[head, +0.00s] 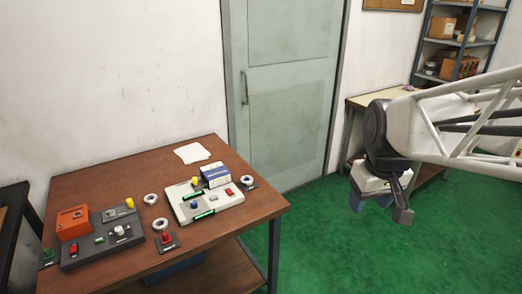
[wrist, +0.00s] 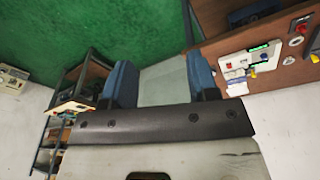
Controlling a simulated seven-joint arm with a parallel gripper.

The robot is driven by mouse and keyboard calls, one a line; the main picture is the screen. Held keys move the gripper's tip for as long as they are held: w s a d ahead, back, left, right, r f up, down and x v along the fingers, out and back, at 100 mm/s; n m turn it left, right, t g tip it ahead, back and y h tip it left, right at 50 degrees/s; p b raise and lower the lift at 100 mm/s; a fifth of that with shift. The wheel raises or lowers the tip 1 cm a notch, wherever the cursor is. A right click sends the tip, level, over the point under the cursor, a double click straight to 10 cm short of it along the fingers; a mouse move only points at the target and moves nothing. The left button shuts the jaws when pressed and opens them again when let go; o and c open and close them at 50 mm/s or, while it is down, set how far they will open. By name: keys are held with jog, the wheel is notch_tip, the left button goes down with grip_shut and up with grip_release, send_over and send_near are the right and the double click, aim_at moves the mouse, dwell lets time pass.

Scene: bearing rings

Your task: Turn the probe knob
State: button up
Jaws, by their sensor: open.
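A light grey panel (head: 206,204) lies on the brown table. It carries a yellow knob (head: 195,181), a blue knob (head: 194,205), a red button (head: 229,192) and green-lit displays. I cannot read labels, so I cannot tell which is the probe knob. My gripper (head: 380,205) hangs over the green floor, right of the table and far from the panels. In the wrist view its blue fingers (wrist: 160,78) are apart with nothing between them.
A blue-white box (head: 215,175) stands at the light panel's back. An orange box (head: 73,222) sits by the dark panel. A red button unit (head: 167,241) is near the front edge. Open floor separates gripper and table.

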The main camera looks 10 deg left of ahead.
jog(key=w+a+f+n, duration=0.2)
jog(key=w+a+n, duration=0.2)
jog(key=w+a, duration=0.75)
jog(key=n+g, duration=0.2)
jog(key=n, duration=1)
send_over(194, 202)
jog(key=f, duration=2.2)
jog(key=shift+w+a+f, duration=0.15)
jog(key=shift+w+f, duration=0.05)
jog(key=shift+f, duration=0.05)
jog(key=shift+f, duration=0.1)
jog(key=shift+s+f, duration=0.1)
jog(key=shift+f, duration=3.75)
